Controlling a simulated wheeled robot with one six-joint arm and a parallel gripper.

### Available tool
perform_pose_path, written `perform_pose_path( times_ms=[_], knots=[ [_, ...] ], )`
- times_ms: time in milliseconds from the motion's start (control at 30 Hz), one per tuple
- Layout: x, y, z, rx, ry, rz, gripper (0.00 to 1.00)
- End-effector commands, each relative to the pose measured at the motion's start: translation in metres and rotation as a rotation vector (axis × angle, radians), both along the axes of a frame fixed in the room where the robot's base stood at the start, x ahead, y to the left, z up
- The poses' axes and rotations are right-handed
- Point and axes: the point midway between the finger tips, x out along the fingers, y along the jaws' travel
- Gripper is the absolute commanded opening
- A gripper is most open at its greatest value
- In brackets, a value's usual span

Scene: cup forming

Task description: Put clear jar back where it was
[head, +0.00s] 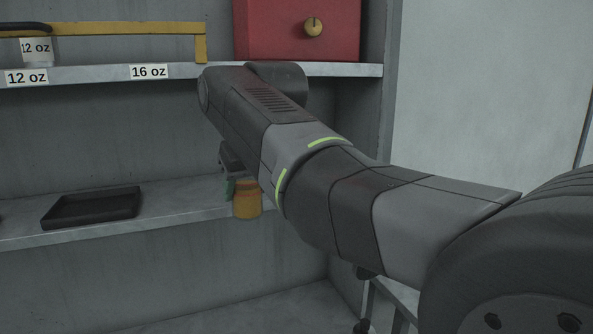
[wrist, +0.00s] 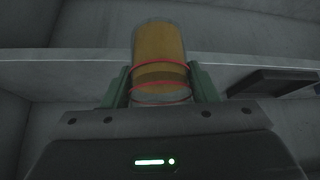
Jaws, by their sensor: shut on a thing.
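The clear jar (wrist: 158,50) stands between the two green fingers of my gripper (wrist: 160,88) in the wrist view. It has amber-brown contents and red bands around it. My gripper is shut on the jar. In the head view the lower part of the jar (head: 247,200) shows below my arm, and its upper part is hidden. It appears at the front edge of the lower shelf (head: 180,195). I cannot tell whether its base touches the shelf. One green finger (head: 229,188) shows just left of it.
A black tray (head: 92,207) lies on the lower shelf to the left, and also shows at right in the wrist view (wrist: 272,82). The upper shelf carries a red box (head: 290,32) with a knob, a yellow rail (head: 110,28) and a 12 oz cup (head: 38,52).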

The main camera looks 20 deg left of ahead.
Motion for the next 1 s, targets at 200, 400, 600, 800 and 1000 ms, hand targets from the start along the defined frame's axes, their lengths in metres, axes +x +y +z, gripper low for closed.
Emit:
perform_pose_path(
  times_ms=[200,400,600,800,1000],
  knots=[
    [0.034,0.042,0.003,-0.001,0.001,-0.002,0.23],
    [0.056,0.069,0.002,0.000,0.000,-0.003,0.23],
    [0.064,0.078,0.001,0.002,-0.001,-0.004,0.23],
    [0.078,0.096,0.002,0.000,0.000,-0.004,0.23],
    [0.089,0.110,-0.002,0.001,-0.001,-0.004,0.23]
  ],
)
